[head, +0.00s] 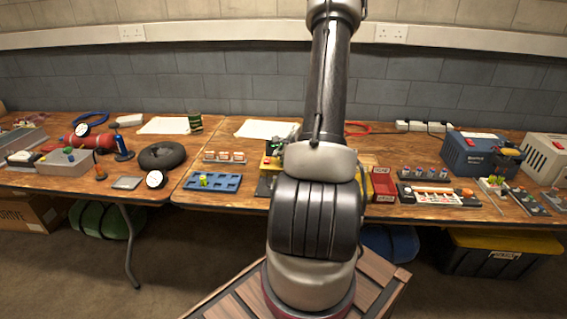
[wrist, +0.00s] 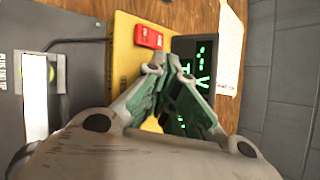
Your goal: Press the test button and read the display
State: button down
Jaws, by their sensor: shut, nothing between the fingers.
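A yellow panel (wrist: 124,62) lies under my gripper in the wrist view. A small red block (wrist: 148,37) with pale marks sits on it; I cannot tell if it is the test button. A black display (wrist: 205,52) with green lit segments is beside the panel, partly hidden by my fingers, and I cannot read it. My gripper (wrist: 173,62) is shut and empty, its fingertips between the red block and the display in the picture; contact cannot be told. In the head view my arm hides most of the yellow tester (head: 268,164).
A blue machine (head: 467,155) stands farther right.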

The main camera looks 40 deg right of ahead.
aim_at(281, 165)
jog(key=shift+r, duration=0.55)
jog(key=shift+r, duration=2.55)
